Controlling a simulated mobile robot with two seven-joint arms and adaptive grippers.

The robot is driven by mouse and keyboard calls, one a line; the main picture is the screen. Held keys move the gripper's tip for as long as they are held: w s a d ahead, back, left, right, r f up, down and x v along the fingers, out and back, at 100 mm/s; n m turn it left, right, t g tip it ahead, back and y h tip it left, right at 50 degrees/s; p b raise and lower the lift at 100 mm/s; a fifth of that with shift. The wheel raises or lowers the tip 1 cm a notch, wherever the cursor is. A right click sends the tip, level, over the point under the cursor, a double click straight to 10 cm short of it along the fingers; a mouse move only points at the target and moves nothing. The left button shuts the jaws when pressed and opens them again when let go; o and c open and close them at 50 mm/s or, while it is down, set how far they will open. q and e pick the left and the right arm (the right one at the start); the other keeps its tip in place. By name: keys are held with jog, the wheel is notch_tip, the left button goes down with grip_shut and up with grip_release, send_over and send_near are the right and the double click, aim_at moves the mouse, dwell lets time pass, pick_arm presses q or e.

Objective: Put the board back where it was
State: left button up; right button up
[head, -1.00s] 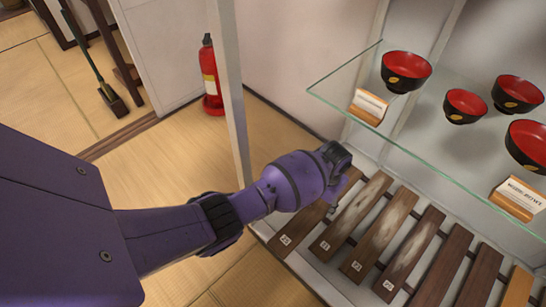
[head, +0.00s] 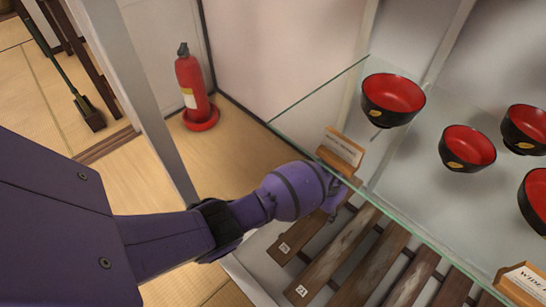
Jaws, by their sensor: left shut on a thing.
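Several wooden boards with small white number tags lie side by side on dark rails in the bottom of a display case. The leftmost board (head: 296,241) runs up under my left gripper (head: 334,202), and the second board (head: 331,257) lies beside it. My left gripper is below the glass shelf's edge, at the far end of the leftmost board. It is shut, apparently on that board; its fingertips are small and partly hidden by its own wrist. A third board (head: 378,262) lies further right. My right gripper is not in view.
A glass shelf (head: 415,190) hangs just above the boards, holding red-and-black bowls (head: 393,95) and label stands (head: 341,150). A pale case post (head: 150,105) rises close to my left arm. A red fire extinguisher (head: 192,85) stands on the floor behind.

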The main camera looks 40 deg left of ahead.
aim_at(319, 213)
pick_arm(q)
notch_tip(319, 213, down, 4)
jog(key=shift+f+b, duration=0.1)
jog(key=shift+b, duration=1)
jog(key=shift+w+f, duration=0.1)
jog(key=shift+f, duration=0.15)
jog(key=shift+r, duration=0.2)
jog(key=shift+f, duration=0.5)
jog(key=o, duration=1.3)
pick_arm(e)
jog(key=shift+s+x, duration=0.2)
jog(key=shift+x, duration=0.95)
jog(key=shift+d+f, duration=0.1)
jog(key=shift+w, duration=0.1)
